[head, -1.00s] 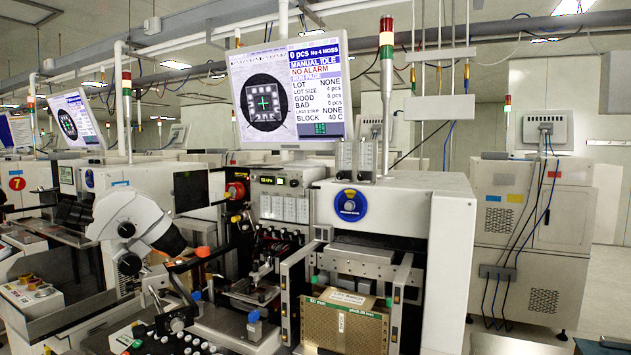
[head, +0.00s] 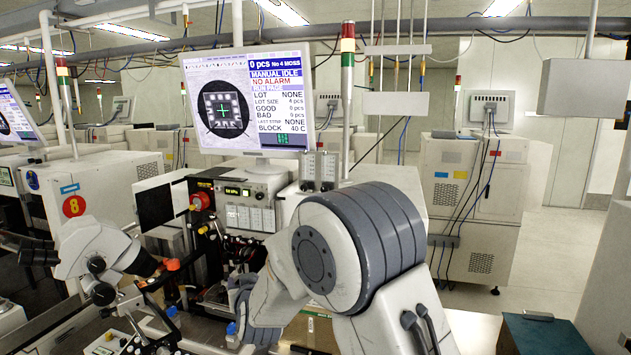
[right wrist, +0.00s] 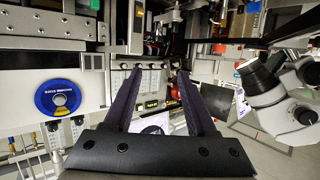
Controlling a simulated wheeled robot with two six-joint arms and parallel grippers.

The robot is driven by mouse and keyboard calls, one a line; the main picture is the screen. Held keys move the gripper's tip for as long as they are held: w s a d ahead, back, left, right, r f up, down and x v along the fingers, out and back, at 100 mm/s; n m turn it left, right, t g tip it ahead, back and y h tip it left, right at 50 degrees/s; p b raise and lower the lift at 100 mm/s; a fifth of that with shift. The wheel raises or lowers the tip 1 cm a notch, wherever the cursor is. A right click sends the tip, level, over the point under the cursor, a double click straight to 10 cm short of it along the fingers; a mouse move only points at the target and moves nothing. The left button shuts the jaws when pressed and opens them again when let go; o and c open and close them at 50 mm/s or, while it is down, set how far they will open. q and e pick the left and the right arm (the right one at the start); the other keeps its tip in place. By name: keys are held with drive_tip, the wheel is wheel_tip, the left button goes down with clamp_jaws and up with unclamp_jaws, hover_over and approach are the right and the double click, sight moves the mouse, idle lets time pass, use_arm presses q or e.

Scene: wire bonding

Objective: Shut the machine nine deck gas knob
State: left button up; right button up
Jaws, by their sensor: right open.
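The near machine has a small front panel (head: 250,214) with a lit display and a row of narrow gauges. In the right wrist view, turned upside down, the panel shows a row of small dark knobs (right wrist: 151,66) by the gauges. I cannot read which one is the deck gas knob. My right gripper (right wrist: 160,72) is open and empty, its fingertips overlapping the knob row in the picture; no contact can be made out. In the head view my right arm covers much of the machine front, and its fingers are hidden. My left gripper is out of view.
A microscope (head: 100,253) stands at the left, also in the right wrist view (right wrist: 285,90). A red knob (head: 199,201) is beside the panel. A monitor (head: 250,103) and signal tower (head: 347,80) rise above. A blue disc (right wrist: 58,98) marks the machine front. Open floor lies right.

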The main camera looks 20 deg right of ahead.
drive_tip(key=w+d+r+m+t+h+p, duration=0.3)
drive_tip(key=w+d+r+h+p, duration=0.15)
drive_tip(key=d+r, duration=0.4)
drive_tip(key=m+t+h+p, duration=0.1)
drive_tip(key=m+h+p, duration=0.2)
drive_tip(key=h, duration=0.5)
approach(324, 190)
drive_tip(key=p+x, duration=0.4)
drive_tip(key=x, duration=0.3)
drive_tip(key=shift+p, duration=0.35)
use_arm(q)
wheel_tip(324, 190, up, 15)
drive_tip(key=shift+p, duration=0.3)
use_arm(e)
drive_tip(key=shift+x, duration=0.75)
drive_tip(key=shift+f, duration=0.1)
clamp_jaws()
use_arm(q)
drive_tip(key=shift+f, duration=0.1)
